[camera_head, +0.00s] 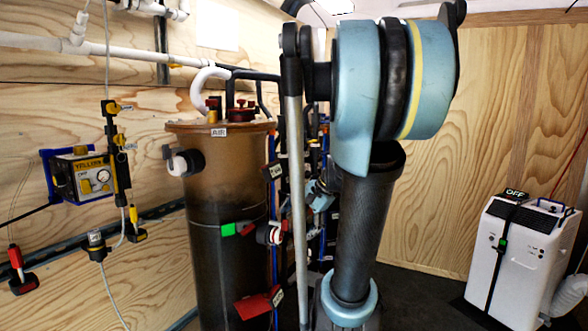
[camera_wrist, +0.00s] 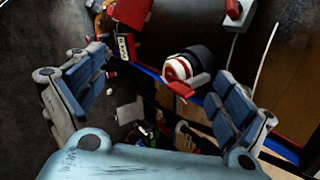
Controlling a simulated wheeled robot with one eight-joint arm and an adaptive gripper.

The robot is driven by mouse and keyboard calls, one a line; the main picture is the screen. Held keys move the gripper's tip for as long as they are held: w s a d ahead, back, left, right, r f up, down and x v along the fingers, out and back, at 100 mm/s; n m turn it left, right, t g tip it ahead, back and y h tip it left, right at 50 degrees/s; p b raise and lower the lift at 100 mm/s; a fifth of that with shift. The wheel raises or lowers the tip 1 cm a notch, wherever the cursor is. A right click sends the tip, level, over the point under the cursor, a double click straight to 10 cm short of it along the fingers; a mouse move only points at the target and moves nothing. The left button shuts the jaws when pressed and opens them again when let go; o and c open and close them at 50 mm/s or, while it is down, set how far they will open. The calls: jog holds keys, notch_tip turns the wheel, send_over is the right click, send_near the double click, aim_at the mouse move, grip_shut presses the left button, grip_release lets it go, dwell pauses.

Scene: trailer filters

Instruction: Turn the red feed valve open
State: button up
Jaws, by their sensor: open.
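A valve with a round red-and-white end (camera_wrist: 177,68) and a red lever (camera_wrist: 181,88) shows in the wrist view, on a dark pipe stub. It lies ahead of and between the two blue fingers of my gripper (camera_wrist: 163,64), which are spread wide with nothing held. A gap shows on both sides of the valve. In the head view, a red-and-white valve (camera_head: 269,235) sits on the front of the brown tank (camera_head: 228,180); it looks like the same one. My gripper shows there only in part (camera_head: 320,195), behind my arm. I cannot read a feed label.
A red tagged part (camera_head: 258,303) sits lower on the tank. Blue and dark pipes (camera_head: 272,190) run close beside it. A yellow meter (camera_head: 82,177) and red-handled fitting (camera_head: 20,278) are on the left wall. A white unit marked OFF (camera_head: 510,255) stands right, with floor between.

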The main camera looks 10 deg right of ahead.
jog(key=w+d+r+m+t+y, duration=0.1)
jog(key=w+r+m, duration=0.1)
jog(key=w, duration=0.3)
jog(key=w+d+r+m+y, duration=0.1)
jog(key=w+r+m+y, duration=0.15)
jog(key=w, duration=0.35)
jog(key=m+t+y, duration=0.5)
jog(key=m+t, duration=0.1)
jog(key=m, duration=0.5)
send_near(298, 165)
jog(key=x, duration=1.1)
jog(key=shift+w+a, duration=0.1)
jog(key=shift+c, duration=0.3)
jog(key=shift+r, duration=0.1)
jog(key=c, duration=1)
jog(key=shift+a, duration=0.1)
